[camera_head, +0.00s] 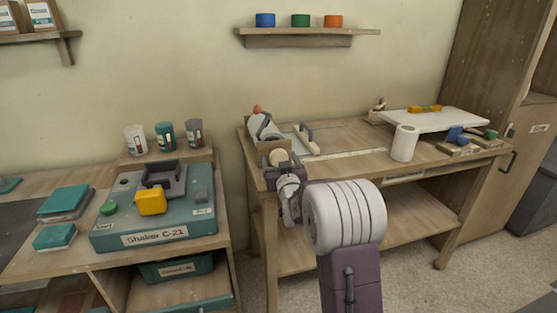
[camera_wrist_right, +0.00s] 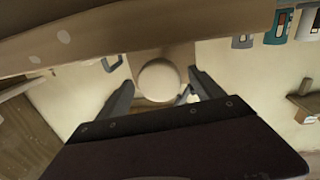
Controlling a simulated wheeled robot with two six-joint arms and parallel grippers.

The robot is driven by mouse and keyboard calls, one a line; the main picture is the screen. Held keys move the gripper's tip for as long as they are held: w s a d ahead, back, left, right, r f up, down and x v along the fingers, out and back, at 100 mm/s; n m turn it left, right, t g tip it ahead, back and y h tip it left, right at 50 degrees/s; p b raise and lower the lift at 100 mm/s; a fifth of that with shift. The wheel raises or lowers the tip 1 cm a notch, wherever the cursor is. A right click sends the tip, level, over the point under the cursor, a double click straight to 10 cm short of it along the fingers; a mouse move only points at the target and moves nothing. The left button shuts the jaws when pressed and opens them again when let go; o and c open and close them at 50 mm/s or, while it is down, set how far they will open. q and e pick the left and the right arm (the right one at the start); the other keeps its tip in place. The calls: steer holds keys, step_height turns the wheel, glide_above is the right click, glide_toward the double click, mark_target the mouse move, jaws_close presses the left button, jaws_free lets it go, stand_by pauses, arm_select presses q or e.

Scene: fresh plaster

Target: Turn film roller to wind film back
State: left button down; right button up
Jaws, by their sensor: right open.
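The film roller (camera_head: 262,127) is a pale roll at the left end of the right-hand worktable. A round beige knob (camera_head: 279,156) sits at its near end, and the knob also shows in the right wrist view (camera_wrist_right: 158,80). My right gripper (camera_head: 283,172) is at this knob, with my arm coming up from below. In the wrist view the fingers are open, one on each side of the knob, with gaps between. I cannot tell how deep the knob sits between them. A flat sheet of film (camera_head: 345,138) lies on the table. My left gripper is out of view.
A white paper roll (camera_head: 404,143) and a white board (camera_head: 435,120) are on the table's right side. A teal shaker machine (camera_head: 155,215) stands on the left bench. Three cups (camera_head: 165,137) stand behind it. A gap separates bench and table.

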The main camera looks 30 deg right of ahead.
steer(key=shift+x, duration=0.9)
steer(key=c, duration=1.4)
